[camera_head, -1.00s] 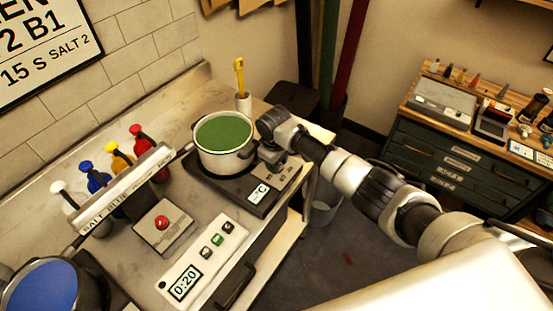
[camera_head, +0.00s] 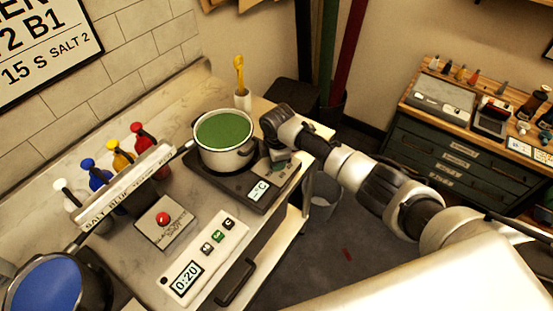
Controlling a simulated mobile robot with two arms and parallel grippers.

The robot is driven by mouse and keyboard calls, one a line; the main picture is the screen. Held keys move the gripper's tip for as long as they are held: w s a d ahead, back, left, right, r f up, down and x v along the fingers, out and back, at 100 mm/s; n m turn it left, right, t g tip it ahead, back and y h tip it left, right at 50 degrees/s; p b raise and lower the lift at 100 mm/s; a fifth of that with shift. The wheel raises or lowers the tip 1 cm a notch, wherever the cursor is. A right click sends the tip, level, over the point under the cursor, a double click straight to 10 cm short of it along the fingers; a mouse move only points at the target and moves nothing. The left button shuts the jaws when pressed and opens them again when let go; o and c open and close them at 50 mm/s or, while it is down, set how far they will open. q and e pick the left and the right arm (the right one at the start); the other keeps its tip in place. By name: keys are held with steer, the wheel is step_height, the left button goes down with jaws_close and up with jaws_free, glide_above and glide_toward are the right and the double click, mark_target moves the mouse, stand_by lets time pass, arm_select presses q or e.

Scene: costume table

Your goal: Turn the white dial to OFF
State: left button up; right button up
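My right gripper (camera_head: 279,158) points down over the hot plate's right front corner, just right of the pot. Its fingers are small and dark here, so I cannot tell whether they are open or shut, or whether they touch anything. My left gripper is out of view.
A timer (camera_head: 204,261) reading 0:20 and a red-button box (camera_head: 164,221) sit on the counter. Colored bottles (camera_head: 100,176) stand behind a labelled rack. A blue-filled pan (camera_head: 45,286) is at lower left. A yellow-handled tool stands in a white holder (camera_head: 243,100) behind the pot.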

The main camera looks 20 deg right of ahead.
steer(key=n+b, duration=0.1)
steer(key=n, duration=0.4)
steer(key=shift+w+r+n, duration=0.1)
steer(key=shift+n, duration=0.2)
stand_by(0.4)
steer(key=o, duration=0.9)
steer(key=r, duration=0.3)
steer(key=r+b, duration=0.1)
steer(key=r, duration=0.3)
steer(key=r+b, duration=0.1)
steer(key=r, duration=0.2)
steer(key=shift+s+d+r, duration=0.15)
steer(key=shift+s+r, duration=0.2)
steer(key=shift+r, duration=0.05)
